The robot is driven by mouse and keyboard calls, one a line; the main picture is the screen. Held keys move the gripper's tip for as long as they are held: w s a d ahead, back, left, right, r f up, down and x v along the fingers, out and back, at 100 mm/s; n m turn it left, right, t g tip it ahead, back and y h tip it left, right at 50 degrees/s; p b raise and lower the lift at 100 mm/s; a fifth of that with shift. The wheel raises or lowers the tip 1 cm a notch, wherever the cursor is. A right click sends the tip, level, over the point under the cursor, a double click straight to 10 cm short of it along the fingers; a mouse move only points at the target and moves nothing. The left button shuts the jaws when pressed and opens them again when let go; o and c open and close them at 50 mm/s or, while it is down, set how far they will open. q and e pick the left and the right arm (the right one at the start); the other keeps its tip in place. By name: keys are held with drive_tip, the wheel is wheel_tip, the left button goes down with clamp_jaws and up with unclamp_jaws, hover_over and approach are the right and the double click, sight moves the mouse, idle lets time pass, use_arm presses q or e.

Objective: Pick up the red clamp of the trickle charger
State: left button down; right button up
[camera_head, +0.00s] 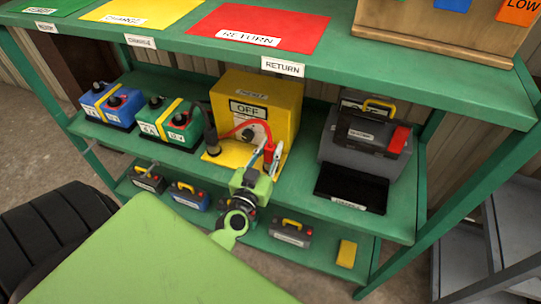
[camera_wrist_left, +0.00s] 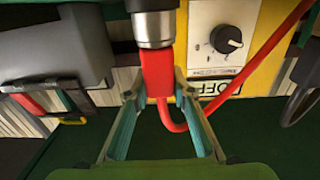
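The yellow trickle charger (camera_head: 268,92), labelled OFF, stands on the middle shelf; its front and dial show in the left wrist view (camera_wrist_left: 232,20). Its red clamp (camera_head: 269,153) is upright at the charger's right front, with a red cable. In the left wrist view the red clamp (camera_wrist_left: 157,72) has a grey metal collar and reaches down between my fingertips. My left gripper (camera_head: 259,164) is at the clamp; its fingers (camera_wrist_left: 160,92) are open, with a gap on the clamp's left. I cannot tell whether the right finger touches it. My right gripper is not in view.
Blue (camera_head: 111,101) and green (camera_head: 168,123) battery units stand left of the charger. A grey case (camera_head: 365,140) and a black tray (camera_head: 351,188) are to the right. The green upper shelf (camera_head: 400,69) overhangs them. Several small batteries sit on the lower shelf (camera_head: 322,252).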

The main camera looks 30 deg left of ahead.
use_arm(q)
drive_tip(key=shift+r+p, duration=0.4)
drive_tip(key=shift+r, duration=0.15)
wheel_tip(320, 180, up, 3)
drive_tip(key=shift+f+p, duration=0.15)
drive_tip(key=shift+p, duration=0.7)
drive_tip(key=s+a+r+p, duration=0.2)
drive_tip(key=s+r+p, duration=0.2)
drive_tip(key=s+r, duration=0.8)
drive_tip(key=shift+s+r, duration=0.2)
drive_tip(key=shift+s, duration=0.75)
